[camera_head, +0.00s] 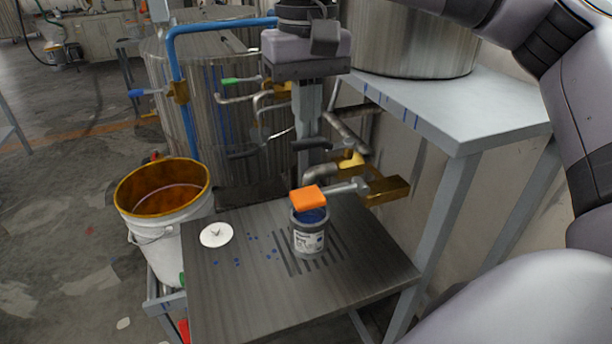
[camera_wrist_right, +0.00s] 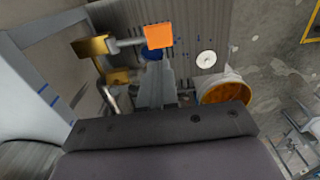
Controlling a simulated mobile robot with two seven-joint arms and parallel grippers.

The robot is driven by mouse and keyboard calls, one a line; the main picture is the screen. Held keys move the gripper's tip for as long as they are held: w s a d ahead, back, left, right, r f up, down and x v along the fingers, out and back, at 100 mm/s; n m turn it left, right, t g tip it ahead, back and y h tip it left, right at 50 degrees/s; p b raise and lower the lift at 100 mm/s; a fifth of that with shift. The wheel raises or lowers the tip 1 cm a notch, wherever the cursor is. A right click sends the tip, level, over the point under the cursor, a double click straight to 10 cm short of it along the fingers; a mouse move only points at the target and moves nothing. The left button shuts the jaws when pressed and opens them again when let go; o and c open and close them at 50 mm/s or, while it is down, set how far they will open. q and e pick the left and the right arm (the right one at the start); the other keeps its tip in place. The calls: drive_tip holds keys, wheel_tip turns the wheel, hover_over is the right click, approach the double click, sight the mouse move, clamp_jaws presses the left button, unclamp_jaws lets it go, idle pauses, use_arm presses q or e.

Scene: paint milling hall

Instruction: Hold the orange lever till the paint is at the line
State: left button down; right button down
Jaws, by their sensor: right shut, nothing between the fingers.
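The orange lever (camera_head: 308,199) is a flat paddle on a grey arm from a brass valve (camera_head: 388,186); it also shows in the wrist view (camera_wrist_right: 159,36). It hangs over a small labelled tin (camera_head: 308,241) with blue paint (camera_head: 314,216) inside, partly hidden by the paddle. I cannot make out a line or the exact level. My right gripper (camera_head: 306,172) points down, shut and empty, with its fingertips above and behind the paddle in the head view. In the wrist view its fingers (camera_wrist_right: 157,66) end close to the tin and lever; contact cannot be told. My left gripper is not in view.
The tin stands on a slotted metal table (camera_head: 235,300) with blue drips and a white lid (camera_head: 216,234). Steel tanks (camera_head: 205,120) and pipes with other levers are behind. A grey stand (camera_head: 470,120) is at right.

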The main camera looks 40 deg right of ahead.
sight(305, 195)
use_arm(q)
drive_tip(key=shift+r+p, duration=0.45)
use_arm(e)
wheel_tip(305, 195, down, 11)
drive_tip(key=shift+r, duration=0.2)
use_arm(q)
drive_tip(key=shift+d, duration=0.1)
use_arm(e)
drive_tip(key=shift+a, duration=0.1)
